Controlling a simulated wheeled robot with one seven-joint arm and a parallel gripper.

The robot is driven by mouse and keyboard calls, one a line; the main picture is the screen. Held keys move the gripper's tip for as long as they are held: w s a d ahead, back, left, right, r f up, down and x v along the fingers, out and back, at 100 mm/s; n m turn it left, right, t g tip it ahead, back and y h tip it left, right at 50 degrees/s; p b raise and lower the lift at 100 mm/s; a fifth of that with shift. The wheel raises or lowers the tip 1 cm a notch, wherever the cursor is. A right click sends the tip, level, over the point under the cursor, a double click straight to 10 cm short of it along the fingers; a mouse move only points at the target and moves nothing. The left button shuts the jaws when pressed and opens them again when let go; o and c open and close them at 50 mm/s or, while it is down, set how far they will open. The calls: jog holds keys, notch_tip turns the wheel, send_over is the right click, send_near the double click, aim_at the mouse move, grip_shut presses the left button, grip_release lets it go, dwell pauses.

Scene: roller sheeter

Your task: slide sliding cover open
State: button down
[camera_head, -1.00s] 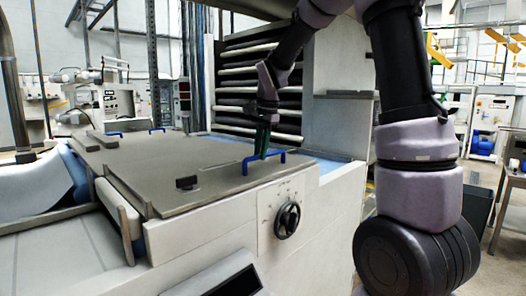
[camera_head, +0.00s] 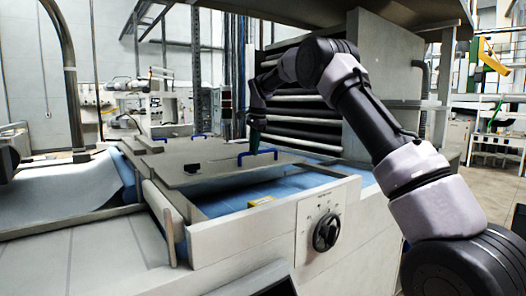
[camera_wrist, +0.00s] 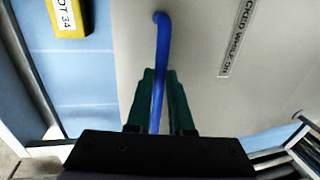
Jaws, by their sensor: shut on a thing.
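The grey sliding cover (camera_head: 225,170) lies flat over part of the machine's top, with an open gap in front of it. In the wrist view, the fingers (camera_wrist: 160,90) close around the blue handle (camera_wrist: 161,40), and the pale cover (camera_wrist: 200,60) fills the middle.
A blue belt surface (camera_head: 225,199) shows in the gap, with a yellow labelled block (camera_head: 262,201) on it; the block also shows in the wrist view (camera_wrist: 70,14). A black dial (camera_head: 326,232) is on the front panel. A rack of rollers (camera_head: 310,105) stands behind.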

jog(key=shift+w+a, duration=0.7)
jog(key=shift+w, duration=0.35)
jog(key=c, duration=0.8)
grip_release()
notch_tip(320, 180, up, 11)
jog(key=s+d, duration=0.1)
jog(key=shift+s+f, duration=0.15)
jog(key=shift+s, duration=0.25)
jog(key=shift+d, duration=0.1)
